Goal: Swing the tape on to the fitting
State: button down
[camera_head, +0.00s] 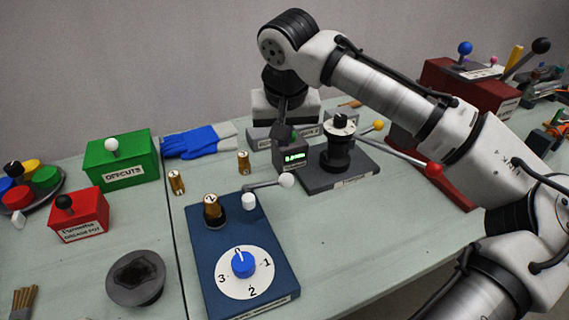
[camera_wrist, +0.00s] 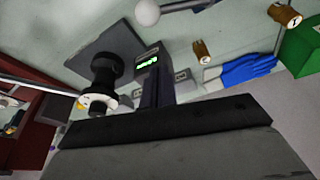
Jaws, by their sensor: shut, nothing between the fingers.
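No thing is clearly marked as a tape. A small dark unit with a green-lit display (camera_head: 293,157) stands at the left of a dark base plate (camera_head: 340,178); the display also shows in the wrist view (camera_wrist: 147,61). A black round fitting with a white marked top (camera_head: 338,153) stands upright on that plate, right of the display unit and apart from it. It also shows in the wrist view (camera_wrist: 105,72). My gripper (camera_head: 284,122) is shut and empty, pointing down at the display unit's top. I cannot tell whether they touch. The fingertips are partly hidden.
A blue box (camera_head: 212,270) with a numbered dial and a white-ball lever (camera_head: 286,180) stands in front. Yellow-knob (camera_head: 378,125) and red-knob (camera_head: 433,170) levers stick out right of the fitting. Brass cylinders (camera_head: 243,162), blue gloves (camera_head: 198,141) and a green box (camera_head: 122,160) lie left.

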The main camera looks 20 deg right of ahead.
jog(key=x, duration=0.7)
jog(key=shift+w+f, duration=0.1)
jog(key=shift+f, duration=0.05)
jog(key=s, duration=0.1)
jog(key=s+p, duration=0.1)
jog(key=s+a, duration=0.1)
jog(key=shift+s+r, duration=0.4)
